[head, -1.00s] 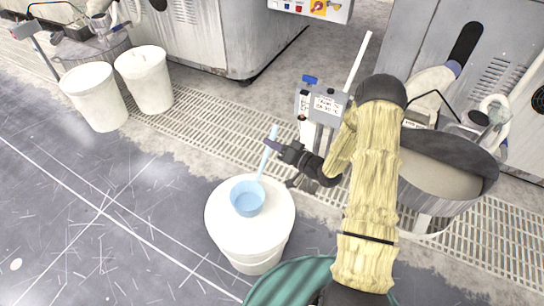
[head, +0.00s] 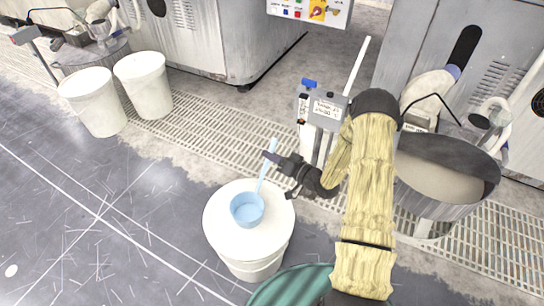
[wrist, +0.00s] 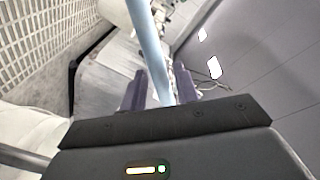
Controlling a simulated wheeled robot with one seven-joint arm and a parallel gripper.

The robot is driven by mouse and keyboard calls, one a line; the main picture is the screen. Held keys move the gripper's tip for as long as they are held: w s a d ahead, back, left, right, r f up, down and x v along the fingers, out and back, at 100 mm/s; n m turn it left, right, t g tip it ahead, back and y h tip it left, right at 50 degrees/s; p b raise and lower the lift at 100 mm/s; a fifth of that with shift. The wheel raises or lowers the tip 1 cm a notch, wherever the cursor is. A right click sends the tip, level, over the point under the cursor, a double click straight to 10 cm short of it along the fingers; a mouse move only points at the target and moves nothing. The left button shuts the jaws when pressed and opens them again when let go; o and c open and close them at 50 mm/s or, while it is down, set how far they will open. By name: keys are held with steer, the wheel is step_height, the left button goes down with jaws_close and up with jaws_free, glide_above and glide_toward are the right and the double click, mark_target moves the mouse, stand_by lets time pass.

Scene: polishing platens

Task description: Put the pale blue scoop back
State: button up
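The pale blue scoop (head: 247,210) is upright over the white lid of a white bucket (head: 222,232) at the lower middle of the head view. Its handle slants up to the right, to my gripper (head: 276,163). I cannot tell whether the bowl touches the lid or hovers just above it. In the wrist view the pale blue handle (wrist: 150,45) runs down between the two dark purple fingers of my gripper (wrist: 160,92), which are shut on it. The bowl is not clearly visible in the wrist view.
A post with a grey switch box (head: 322,107) stands behind my gripper. A round grey basin (head: 445,175) is at right, beside my arm. Two white bins (head: 143,84) stand at left. A green ribbed round object (head: 290,287) lies at the bottom.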

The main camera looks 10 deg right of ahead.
steer(key=shift+o, duration=0.5)
steer(key=shift+r, duration=0.1)
steer(key=p+v, duration=0.3)
steer(key=v, duration=0.9)
steer(key=shift+p, duration=0.3)
steer(key=shift+r, duration=0.1)
